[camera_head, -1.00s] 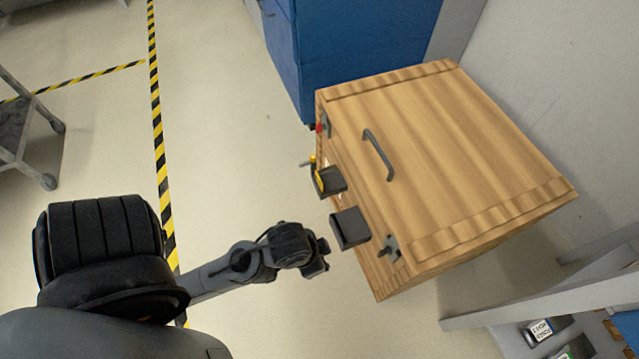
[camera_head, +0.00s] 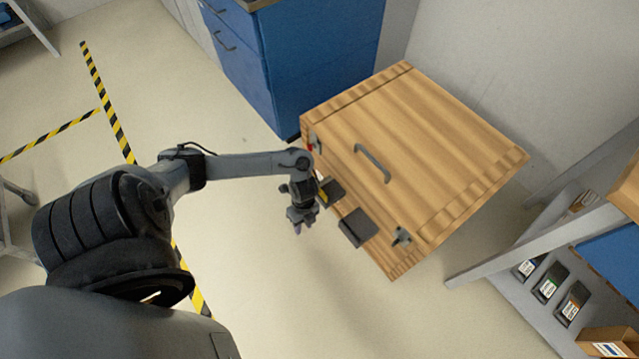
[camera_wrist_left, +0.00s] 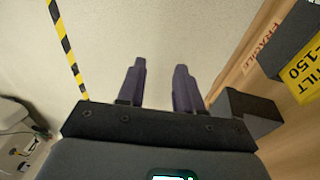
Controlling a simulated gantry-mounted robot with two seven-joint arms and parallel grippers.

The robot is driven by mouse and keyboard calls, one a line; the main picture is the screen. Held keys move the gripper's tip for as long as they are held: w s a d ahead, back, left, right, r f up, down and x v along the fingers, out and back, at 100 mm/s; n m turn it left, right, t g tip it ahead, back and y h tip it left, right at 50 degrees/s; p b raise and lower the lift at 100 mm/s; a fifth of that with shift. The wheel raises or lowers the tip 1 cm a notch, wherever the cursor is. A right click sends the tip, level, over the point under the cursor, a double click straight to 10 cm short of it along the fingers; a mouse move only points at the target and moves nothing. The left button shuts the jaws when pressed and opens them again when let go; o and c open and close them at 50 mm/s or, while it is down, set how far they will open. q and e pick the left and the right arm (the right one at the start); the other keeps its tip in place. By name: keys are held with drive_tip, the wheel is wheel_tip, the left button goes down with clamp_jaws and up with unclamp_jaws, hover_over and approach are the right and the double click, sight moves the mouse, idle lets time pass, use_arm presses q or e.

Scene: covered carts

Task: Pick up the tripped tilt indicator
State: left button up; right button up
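A wooden crate (camera_head: 430,135) with a grey handle on its lid stands right of centre. My left gripper (camera_head: 300,228) points down beside that side of the crate. In the left wrist view its fingers (camera_wrist_left: 160,82) are apart, with only floor between them. My right gripper is not in view.
Two dark blocks jut from the crate's side, one nearer (camera_head: 358,227) and one farther (camera_head: 332,191). A blue cabinet (camera_head: 300,55) stands behind the crate. A shelf (camera_head: 535,300) with several dark items stands at the lower right. The floor left of the crate is clear.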

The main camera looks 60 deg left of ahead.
use_arm(q)
drive_tip(key=w+a+r+p, duration=0.1)
drive_tip(key=w+a+r, duration=0.3)
drive_tip(key=a+r, duration=0.1)
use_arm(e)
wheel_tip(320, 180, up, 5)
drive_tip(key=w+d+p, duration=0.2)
use_arm(q)
wheel_tip(320, 180, up, 6)
drive_tip(key=t+y, duration=0.2)
hover_over(321, 191)
drive_tip(key=shift+f+b, duration=0.1)
drive_tip(key=shift+b, duration=0.25)
wheel_tip(321, 191, down, 6)
drive_tip(key=b, duration=0.4)
drive_tip(key=shift+a, duration=0.15)
wheel_tip(321, 191, down, 4)
drive_tip(key=b, duration=0.3)
drive_tip(key=shift+f, duration=0.1)
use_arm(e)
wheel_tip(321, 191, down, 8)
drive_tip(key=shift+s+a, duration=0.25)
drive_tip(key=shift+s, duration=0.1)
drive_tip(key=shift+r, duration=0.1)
